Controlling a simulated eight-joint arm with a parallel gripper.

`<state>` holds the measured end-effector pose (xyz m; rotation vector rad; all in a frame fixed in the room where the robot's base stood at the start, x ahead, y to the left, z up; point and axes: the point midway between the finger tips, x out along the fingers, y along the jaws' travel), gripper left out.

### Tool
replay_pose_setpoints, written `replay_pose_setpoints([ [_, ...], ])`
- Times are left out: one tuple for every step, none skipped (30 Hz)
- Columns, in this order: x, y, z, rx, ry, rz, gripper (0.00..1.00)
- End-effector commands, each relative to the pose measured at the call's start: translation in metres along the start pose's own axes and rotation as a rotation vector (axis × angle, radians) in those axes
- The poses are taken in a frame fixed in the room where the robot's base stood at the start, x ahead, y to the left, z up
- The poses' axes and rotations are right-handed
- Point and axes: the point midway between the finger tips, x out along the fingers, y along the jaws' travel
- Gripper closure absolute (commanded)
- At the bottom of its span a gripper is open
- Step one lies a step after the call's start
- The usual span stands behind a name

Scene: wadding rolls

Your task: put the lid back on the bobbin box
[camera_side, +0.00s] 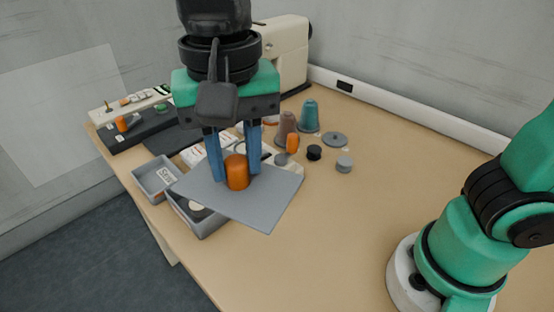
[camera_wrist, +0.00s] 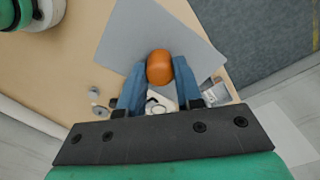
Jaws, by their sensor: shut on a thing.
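The lid is a flat grey plate (camera_side: 265,200) with an upright rounded orange knob (camera_side: 238,174). My gripper (camera_side: 234,165) is shut on the knob, one blue finger on each side. The wrist view also shows the orange knob (camera_wrist: 159,67) between the fingertips, with the grey plate (camera_wrist: 150,30) around it. The lid overlaps a grey open box (camera_side: 205,226), which seems to be the bobbin box. A pale round thing shows inside it. The lid covers much of the box in the side view, and I cannot tell how far above it the lid is.
A smaller grey tray (camera_side: 146,171) stands to the left of the box. Thread cones (camera_side: 309,116), an orange spool (camera_side: 292,143) and black and grey discs (camera_side: 344,165) lie behind to the right. A cream sewing machine (camera_side: 285,50) stands at the back. The table's right is mostly clear.

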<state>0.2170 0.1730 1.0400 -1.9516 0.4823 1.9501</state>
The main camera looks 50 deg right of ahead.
Motion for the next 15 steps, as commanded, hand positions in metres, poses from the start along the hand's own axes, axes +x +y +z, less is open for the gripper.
replay_pose_setpoints([
  [0.004, -0.011, -0.014, 0.033, 0.0, 0.0, 1.0],
  [0.008, -0.016, -0.022, 0.051, 0.001, 0.0, 1.0],
  [0.013, -0.024, -0.034, 0.077, 0.001, 0.0, 1.0],
  [0.017, -0.029, -0.042, 0.095, 0.001, 0.0, 1.0],
  [0.021, -0.033, -0.051, 0.113, 0.001, 0.0, 1.0],
  [0.028, -0.039, -0.063, 0.137, 0.001, 0.0, 1.0],
  [0.033, -0.043, -0.071, 0.154, 0.001, 0.0, 1.0],
  [0.038, -0.046, -0.08, 0.171, 0.001, 0.0, 1.0],
  [0.045, -0.05, -0.09, 0.191, 0.002, 0.0, 1.0],
  [0.05, -0.052, -0.098, 0.207, 0.002, 0.0, 1.0],
  [0.055, -0.054, -0.105, 0.22, 0.002, 0.0, 1.0],
  [0.062, -0.056, -0.114, 0.237, 0.002, 0.0, 1.0],
  [0.066, -0.058, -0.119, 0.249, 0.002, 0.0, 1.0],
  [0.07, -0.059, -0.124, 0.259, 0.002, 0.0, 1.0],
  [0.075, -0.06, -0.131, 0.271, 0.002, 0.0, 1.0],
])
